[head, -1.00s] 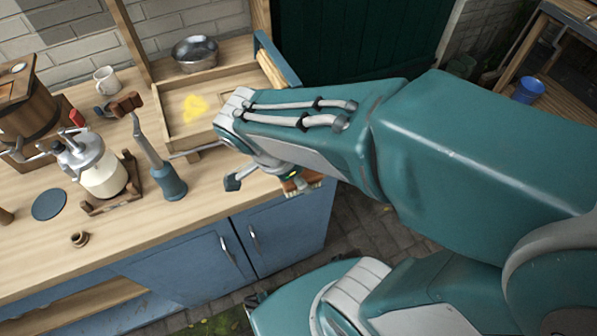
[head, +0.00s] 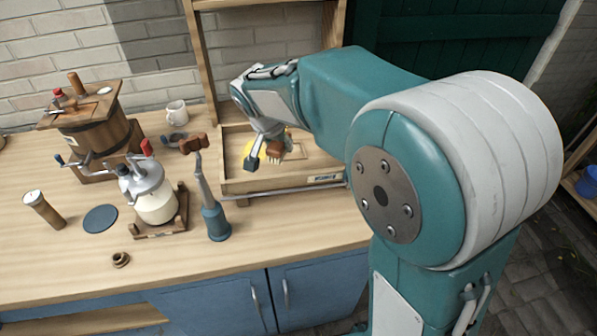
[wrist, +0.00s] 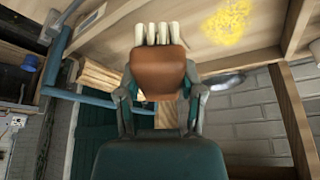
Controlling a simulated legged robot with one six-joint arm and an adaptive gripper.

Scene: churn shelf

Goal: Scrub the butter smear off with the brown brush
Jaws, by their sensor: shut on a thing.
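My gripper (head: 265,152) is shut on the brown brush (head: 275,147) and holds it over the wooden tray (head: 235,187) at the back of the bench. In the wrist view the brush (wrist: 158,70) sits between both fingers, with its pale bristles (wrist: 158,33) pointing away from the palm. The yellow butter smear (head: 247,148) lies on the tray floor, partly hidden behind my gripper in the head view. In the wrist view the smear (wrist: 228,22) is up and to the right of the bristles, apart from them.
A wooden upright (head: 200,65) rises behind the tray.

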